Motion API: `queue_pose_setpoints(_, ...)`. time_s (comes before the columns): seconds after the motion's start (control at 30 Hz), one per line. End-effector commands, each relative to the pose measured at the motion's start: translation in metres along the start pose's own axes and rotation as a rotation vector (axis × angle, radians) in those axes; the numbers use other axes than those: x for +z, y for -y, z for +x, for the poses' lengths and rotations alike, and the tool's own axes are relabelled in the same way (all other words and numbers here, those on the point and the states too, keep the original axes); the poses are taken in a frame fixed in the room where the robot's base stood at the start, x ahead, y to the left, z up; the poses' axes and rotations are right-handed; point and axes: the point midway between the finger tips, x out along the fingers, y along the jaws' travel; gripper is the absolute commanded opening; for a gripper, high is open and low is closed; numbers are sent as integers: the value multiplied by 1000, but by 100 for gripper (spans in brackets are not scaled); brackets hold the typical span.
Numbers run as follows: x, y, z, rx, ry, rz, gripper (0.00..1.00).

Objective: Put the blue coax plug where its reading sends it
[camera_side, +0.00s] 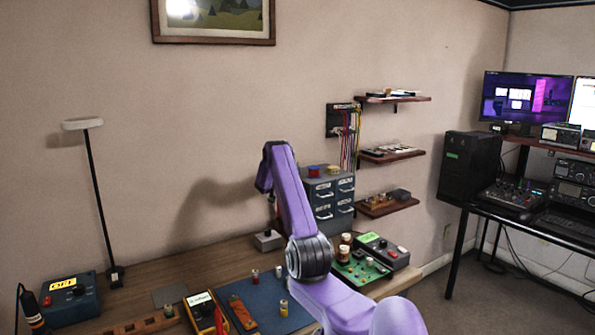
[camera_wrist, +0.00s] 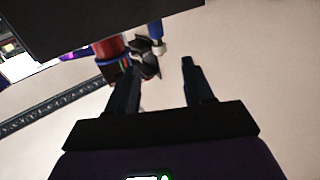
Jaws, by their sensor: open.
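In the side view my gripper shows only in part, behind my purple arm, above a small grey box (camera_side: 267,241) with a dark top. In the wrist view my gripper (camera_wrist: 160,66) is open, its two dark fingers apart with nothing clear between them. A blue piece with a pale end (camera_wrist: 156,33) shows beyond the fingertips; I cannot tell if it is the blue coax plug. Small plugs with a red top (camera_side: 254,274), a pale body (camera_side: 279,271) and a yellow body (camera_side: 284,307) stand on the blue mat (camera_side: 262,297). No plug is clearly blue in the side view.
A blue box with a yellow display (camera_side: 68,297) is at far left. A green board (camera_side: 361,270) and a grey tester with a green display (camera_side: 382,249) are at right. A drawer cabinet (camera_side: 330,200) stands behind.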

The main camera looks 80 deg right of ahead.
Motion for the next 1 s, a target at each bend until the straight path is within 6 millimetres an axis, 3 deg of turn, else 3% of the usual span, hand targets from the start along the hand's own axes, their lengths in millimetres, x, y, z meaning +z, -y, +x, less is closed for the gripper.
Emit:
queue_pose_setpoints(0.27,1,0,14,0,1,0,52)
queue_pose_setpoints(0.6,3,-1,50,0,0,1,52)
queue_pose_setpoints(1.0,3,0,57,-1,1,0,52)
